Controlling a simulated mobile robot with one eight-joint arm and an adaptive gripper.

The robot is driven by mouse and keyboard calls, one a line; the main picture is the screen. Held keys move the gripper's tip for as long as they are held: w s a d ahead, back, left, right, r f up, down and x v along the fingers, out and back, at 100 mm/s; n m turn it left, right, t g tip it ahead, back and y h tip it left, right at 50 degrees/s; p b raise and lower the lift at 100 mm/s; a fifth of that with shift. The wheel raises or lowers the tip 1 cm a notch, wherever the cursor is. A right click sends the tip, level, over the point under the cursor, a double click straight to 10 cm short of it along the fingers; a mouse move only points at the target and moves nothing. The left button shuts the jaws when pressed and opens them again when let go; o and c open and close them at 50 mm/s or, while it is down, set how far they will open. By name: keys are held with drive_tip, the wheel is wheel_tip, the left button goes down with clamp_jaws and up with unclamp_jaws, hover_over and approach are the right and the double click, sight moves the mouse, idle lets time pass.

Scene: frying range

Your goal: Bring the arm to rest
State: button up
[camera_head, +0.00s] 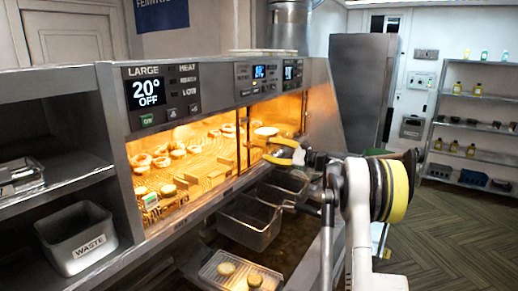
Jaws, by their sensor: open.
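My gripper (270,149) has yellow fingers and is open, with nothing seen between them. It is in the middle of the head view, in front of the right part of the lit warming bay (205,152). It points left, above the metal fry baskets. My arm reaches to it from the lower right, with a large yellow and black joint at the right. I cannot tell whether the fingers touch the bay's edge.
Food pieces (165,155) lie in the lit bay. A waste bin (76,238) stands at left. A bottle shelf (472,135) is at right, with open floor (455,235) before it.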

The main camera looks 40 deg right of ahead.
drive_tip(key=shift+v, duration=0.9)
drive_tip(key=s+a+f+n+g+b, duration=0.1)
drive_tip(key=a+n+g+b, duration=0.15)
drive_tip(key=a, duration=0.75)
drive_tip(key=s+a+f+n+g+b, duration=0.2)
drive_tip(key=a+n, duration=0.1)
drive_tip(key=a, duration=0.7)
drive_tip(key=s+a+f+n+g+h+b, duration=0.1)
drive_tip(key=s+a+f+n+g+b, duration=0.3)
drive_tip(key=s+a, duration=0.6)
drive_tip(key=s+a+f+n+h+b, duration=0.2)
drive_tip(key=s+a+f+n, duration=0.1)
drive_tip(key=s+f, duration=0.3)
drive_tip(key=s+a+f+n+h+b, duration=0.2)
drive_tip(key=s+a+f+n, duration=0.2)
drive_tip(key=s, duration=0.6)
drive_tip(key=s+a+f+n+h+b, duration=0.2)
drive_tip(key=s+f+n, duration=0.4)
drive_tip(key=s+f, duration=0.3)
drive_tip(key=shift+a+g, duration=0.45)
drive_tip(key=shift+a, duration=0.45)
